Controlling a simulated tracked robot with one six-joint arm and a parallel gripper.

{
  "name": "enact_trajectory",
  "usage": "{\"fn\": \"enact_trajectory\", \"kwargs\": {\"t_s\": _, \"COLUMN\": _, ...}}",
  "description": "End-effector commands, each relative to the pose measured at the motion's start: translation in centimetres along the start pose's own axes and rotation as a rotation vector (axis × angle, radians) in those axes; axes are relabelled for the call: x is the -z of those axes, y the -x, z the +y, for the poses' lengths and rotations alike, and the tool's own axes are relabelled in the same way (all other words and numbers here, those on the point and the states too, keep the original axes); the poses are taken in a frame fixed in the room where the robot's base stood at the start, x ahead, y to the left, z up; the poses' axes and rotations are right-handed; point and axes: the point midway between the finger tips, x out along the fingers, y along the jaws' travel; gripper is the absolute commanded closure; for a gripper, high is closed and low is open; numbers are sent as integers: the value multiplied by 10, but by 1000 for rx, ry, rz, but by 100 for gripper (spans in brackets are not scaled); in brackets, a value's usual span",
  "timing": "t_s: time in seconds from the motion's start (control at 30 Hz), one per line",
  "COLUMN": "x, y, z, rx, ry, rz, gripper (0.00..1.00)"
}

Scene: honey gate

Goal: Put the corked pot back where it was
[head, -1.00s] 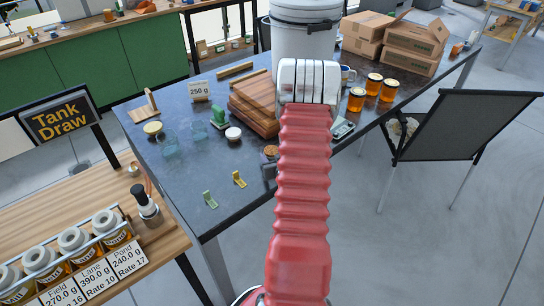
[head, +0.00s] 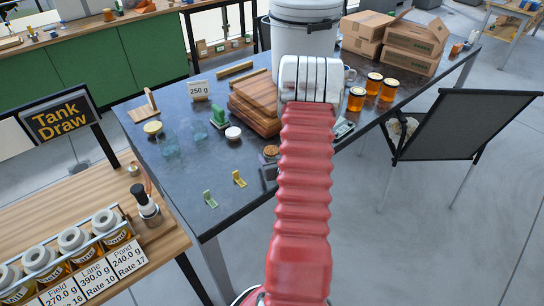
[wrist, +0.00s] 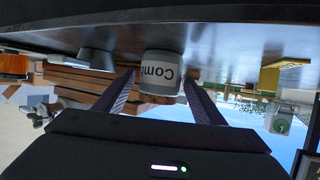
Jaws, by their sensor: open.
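The corked pot (wrist: 161,72) stands on the dark table in the wrist view, which shows it upside down. It is pale grey with a label that reads "Comb", and its brown cork faces my gripper's side of the picture. My gripper (wrist: 160,84) is open, with one dark finger on each side of the pot's corked end; I cannot tell whether either finger touches it. In the head view the brown top of the pot (head: 271,151) shows just left of my red arm, which hides most of my gripper.
Honey jars (head: 373,83) stand to the right. The front left of the table has free room.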

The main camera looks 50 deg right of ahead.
Motion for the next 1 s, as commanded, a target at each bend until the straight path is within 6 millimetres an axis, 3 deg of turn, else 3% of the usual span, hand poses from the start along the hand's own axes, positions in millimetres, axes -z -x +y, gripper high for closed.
{"fn": "enact_trajectory", "kwargs": {"t_s": 0.6, "x": 0, "y": 98, "z": 1, "rx": -2, "ry": 0, "rz": 0, "gripper": 37}}
{"fn": "enact_trajectory", "kwargs": {"t_s": 1.0, "x": 0, "y": 107, "z": 1, "rx": -1, "ry": 0, "rz": 0, "gripper": 37}}
